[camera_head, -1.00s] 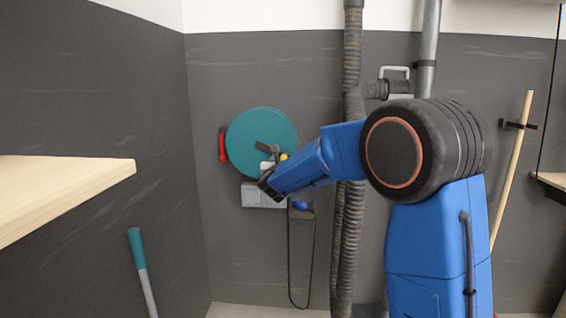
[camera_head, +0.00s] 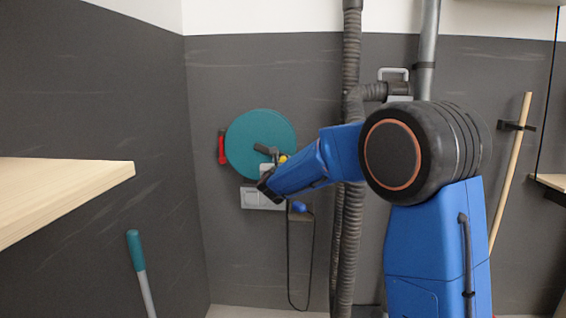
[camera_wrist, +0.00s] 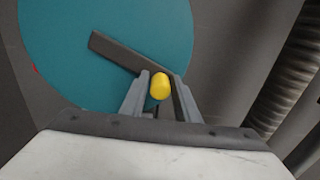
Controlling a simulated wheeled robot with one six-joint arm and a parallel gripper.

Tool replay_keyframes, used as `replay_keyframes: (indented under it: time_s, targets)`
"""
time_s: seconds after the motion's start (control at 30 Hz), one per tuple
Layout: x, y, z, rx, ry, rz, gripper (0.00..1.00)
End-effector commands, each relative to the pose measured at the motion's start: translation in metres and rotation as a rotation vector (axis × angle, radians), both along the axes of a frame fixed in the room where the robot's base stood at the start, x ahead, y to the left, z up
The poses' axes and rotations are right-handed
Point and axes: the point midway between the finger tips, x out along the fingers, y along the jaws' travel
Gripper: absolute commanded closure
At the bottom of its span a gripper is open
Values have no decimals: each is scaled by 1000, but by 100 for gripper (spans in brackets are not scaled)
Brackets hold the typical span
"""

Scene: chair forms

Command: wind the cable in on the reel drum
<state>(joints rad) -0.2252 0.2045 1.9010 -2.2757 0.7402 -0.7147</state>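The teal reel drum (camera_head: 250,128) is mounted on the back wall. A dark crank arm (camera_wrist: 113,50) crosses its face and ends at a yellow knob (camera_wrist: 160,87). My gripper (camera_head: 273,168) is at the drum's lower right; in the wrist view its two fingers (camera_wrist: 160,92) stand close on either side of the knob and appear shut on it. The dark cable (camera_head: 289,255) hangs in a long loop below the drum, near a blue ball (camera_head: 299,207). The crank's hub is partly hidden behind my gripper in the head view.
A red handle (camera_head: 222,148) sits left of the drum and a grey box (camera_head: 250,197) below it. A ribbed hose (camera_head: 351,75) runs down the wall at right. A wooden shelf (camera_head: 60,190) juts in at left, above a teal-handled pole (camera_head: 136,250).

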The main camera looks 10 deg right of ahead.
Motion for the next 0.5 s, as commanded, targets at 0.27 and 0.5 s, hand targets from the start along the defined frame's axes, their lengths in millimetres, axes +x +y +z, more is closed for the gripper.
replay_keyframes:
  time_s: [0.27, 0.5]
  targets:
    - [0, 0, 2, 0, -1, 0, 72]
    - [-1, -4, 29, 0, -2, -1, 72]
